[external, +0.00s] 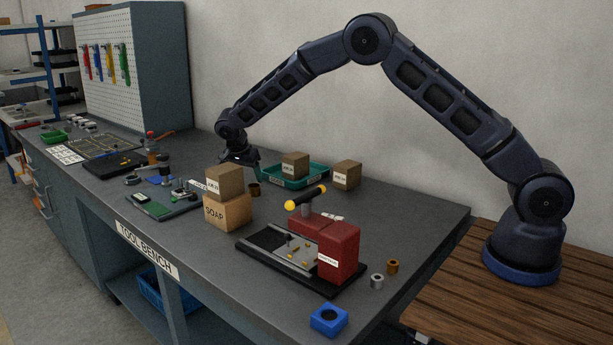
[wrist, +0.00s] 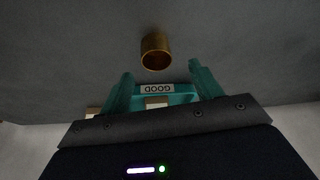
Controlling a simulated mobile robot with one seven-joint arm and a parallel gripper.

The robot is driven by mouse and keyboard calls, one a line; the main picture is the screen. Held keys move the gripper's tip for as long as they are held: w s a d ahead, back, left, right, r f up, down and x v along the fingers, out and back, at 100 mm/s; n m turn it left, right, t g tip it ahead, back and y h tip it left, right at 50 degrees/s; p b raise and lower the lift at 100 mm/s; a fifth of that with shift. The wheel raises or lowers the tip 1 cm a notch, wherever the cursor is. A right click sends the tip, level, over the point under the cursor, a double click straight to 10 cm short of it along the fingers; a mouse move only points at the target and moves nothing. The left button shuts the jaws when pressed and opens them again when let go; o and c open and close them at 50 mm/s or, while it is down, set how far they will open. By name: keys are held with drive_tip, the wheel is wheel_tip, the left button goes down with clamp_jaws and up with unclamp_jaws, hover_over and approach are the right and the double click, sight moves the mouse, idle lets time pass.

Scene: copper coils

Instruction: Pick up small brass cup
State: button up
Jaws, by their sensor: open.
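The small brass cup (wrist: 155,53) is upper centre in the wrist view, with its round opening showing, beyond and roughly between my fingertips. In the external view a small brown-gold cup (external: 254,190) stands on the bench just right of the stacked boxes; it looks like the same cup. My gripper (wrist: 160,74) has two teal fingers spread apart with nothing between them touching. In the external view my gripper (external: 240,158) hangs above the bench, behind and a little left of the cup.
A teal tray (external: 318,180) labelled GOOD lies right of the cup with a box in it. A SOAP box (external: 227,212) with a smaller box (external: 224,180) on top stands close left. A red machine (external: 338,250) is at front right. Another copper-coloured cup (external: 392,267) stands near the right edge.

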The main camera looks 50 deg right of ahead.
sight(254, 186)
drive_tip(key=shift+s+x, duration=0.1)
drive_tip(key=shift+x, duration=1.35)
drive_tip(key=shift+s+x, duration=0.15)
drive_tip(key=shift+x, duration=1.3)
drive_tip(key=shift+c, duration=0.4)
drive_tip(key=c, duration=0.9)
